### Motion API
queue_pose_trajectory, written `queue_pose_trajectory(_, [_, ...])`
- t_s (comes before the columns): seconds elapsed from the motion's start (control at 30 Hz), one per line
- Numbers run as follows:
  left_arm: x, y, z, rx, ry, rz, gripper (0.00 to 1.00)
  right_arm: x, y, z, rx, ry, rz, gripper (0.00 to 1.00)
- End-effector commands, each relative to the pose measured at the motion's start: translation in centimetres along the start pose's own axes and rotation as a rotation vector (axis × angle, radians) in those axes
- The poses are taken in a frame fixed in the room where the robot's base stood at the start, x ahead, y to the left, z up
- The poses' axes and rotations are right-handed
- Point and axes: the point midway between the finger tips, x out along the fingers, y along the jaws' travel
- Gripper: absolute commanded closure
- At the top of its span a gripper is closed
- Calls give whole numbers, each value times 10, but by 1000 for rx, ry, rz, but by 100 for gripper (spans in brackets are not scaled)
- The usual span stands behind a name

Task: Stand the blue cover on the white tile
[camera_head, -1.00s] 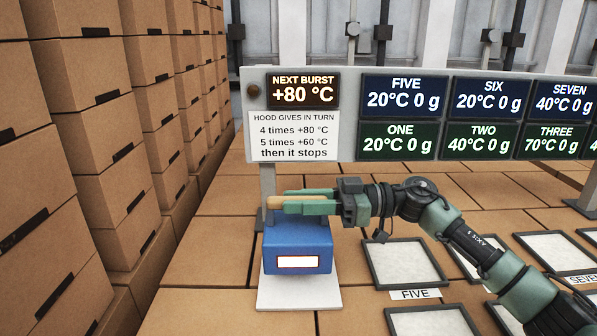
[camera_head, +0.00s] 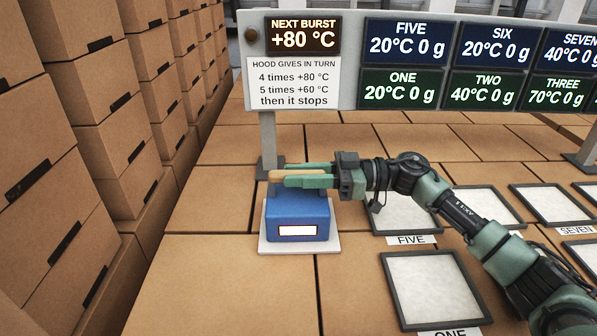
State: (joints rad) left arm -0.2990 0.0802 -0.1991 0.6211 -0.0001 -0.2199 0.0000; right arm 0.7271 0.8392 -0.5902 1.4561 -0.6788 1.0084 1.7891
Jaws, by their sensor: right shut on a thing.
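The blue cover (camera_head: 297,210) is a box with a wooden bar handle (camera_head: 276,176) on top and a lit, blank panel on its front. It is upright over the white tile (camera_head: 328,246), whose edges show around its base. The cover looks to be on the tile or very close above it; I cannot tell whether it touches. My right gripper (camera_head: 288,175) is shut on the cover's handle, reaching in from the right. My left gripper is not in view.
A sign board (camera_head: 310,120) stands behind, reading "NEXT BURST +80 °C". Dark-framed white pads (camera_head: 432,288) lie to the right, with labels such as FIVE (camera_head: 411,240). Stacked cardboard boxes (camera_head: 60,190) line the left. The brown floor in front of the tile is clear.

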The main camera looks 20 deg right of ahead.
Motion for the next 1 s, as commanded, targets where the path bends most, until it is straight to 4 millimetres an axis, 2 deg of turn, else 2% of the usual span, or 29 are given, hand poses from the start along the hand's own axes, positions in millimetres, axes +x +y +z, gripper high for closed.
queue_pose_trajectory(0.07, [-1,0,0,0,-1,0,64,0,1,-5,-5,11,1,100])
queue_pose_trajectory(0.1, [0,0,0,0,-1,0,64,0,0,2,0,-1,0,71])
queue_pose_trajectory(0.17, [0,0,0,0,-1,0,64,0,0,2,0,0,0,55])
queue_pose_trajectory(0.57, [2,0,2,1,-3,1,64,-3,0,1,1,-2,1,55])
queue_pose_trajectory(0.67, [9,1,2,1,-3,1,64,-16,1,3,0,-4,4,55])
queue_pose_trajectory(1.0, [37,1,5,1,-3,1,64,-88,1,4,1,-4,4,55])
